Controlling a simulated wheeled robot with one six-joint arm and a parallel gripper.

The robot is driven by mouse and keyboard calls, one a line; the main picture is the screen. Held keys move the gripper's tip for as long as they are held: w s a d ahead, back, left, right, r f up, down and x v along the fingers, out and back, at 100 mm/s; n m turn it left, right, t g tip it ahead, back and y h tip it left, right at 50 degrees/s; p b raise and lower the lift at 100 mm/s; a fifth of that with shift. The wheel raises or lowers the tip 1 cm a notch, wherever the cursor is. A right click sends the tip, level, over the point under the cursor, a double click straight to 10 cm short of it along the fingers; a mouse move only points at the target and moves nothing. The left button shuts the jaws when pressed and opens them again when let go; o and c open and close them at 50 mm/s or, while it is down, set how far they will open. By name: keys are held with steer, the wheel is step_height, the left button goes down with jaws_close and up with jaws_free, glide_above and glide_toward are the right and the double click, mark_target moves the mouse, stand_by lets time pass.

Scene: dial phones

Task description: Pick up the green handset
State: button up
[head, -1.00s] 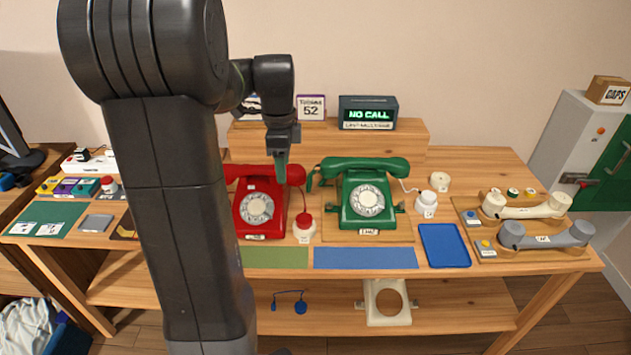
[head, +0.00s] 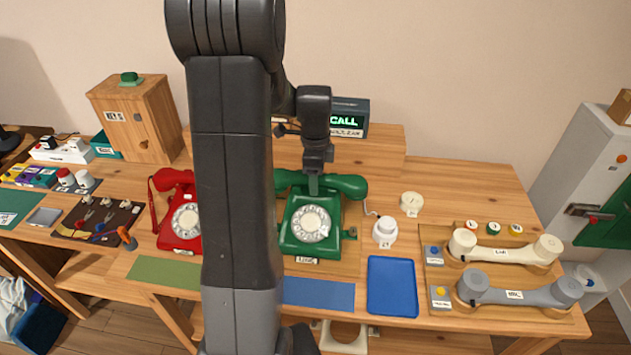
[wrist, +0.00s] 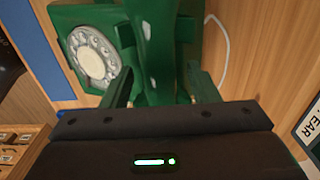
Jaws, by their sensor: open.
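The green handset (head: 345,185) lies across the cradle of the green dial phone (head: 292,240) in the head view. My gripper (head: 313,188) points down at the middle of the handset. In the wrist view the handset (wrist: 160,45) runs between the two fingers of my open gripper (wrist: 160,88), one finger on each side. I cannot tell whether either finger touches it. The phone's white dial (wrist: 93,56) shows to the left in the wrist view. My arm hides part of the desk left of the phone.
A red dial phone (head: 182,220) stands to the left, partly behind my arm. Right of the green phone are a white knob-like piece (head: 385,232) and a blue tray (head: 392,287). Cream (head: 500,252) and grey (head: 520,291) handsets lie at the right. The display box (head: 350,118) stands behind.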

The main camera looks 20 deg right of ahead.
steer(key=shift+f, duration=0.5)
